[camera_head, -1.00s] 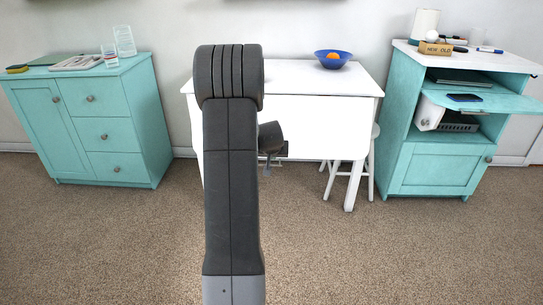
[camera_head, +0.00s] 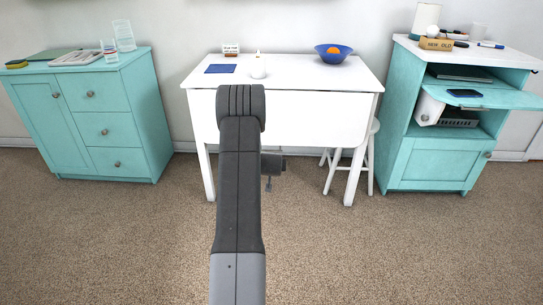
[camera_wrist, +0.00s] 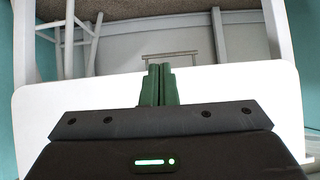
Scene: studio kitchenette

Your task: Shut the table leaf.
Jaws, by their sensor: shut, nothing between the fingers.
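The white table (camera_head: 300,78) stands against the wall. Its white leaf (camera_head: 320,115) hangs down along the front edge in the head view. My dark arm covers the left-middle part of the leaf. In the wrist view the leaf (camera_wrist: 60,100) is a broad white panel behind my gripper (camera_wrist: 159,70). My green fingers are together and empty, overlapping the edge of the leaf in the picture. I cannot tell whether they touch it. In the head view my fingertips are hidden or too small to make out; the wrist end shows just below the leaf's lower edge.
A white stool (camera_head: 374,150) stands at the right. Teal cabinets flank the table. The carpet in front is clear.

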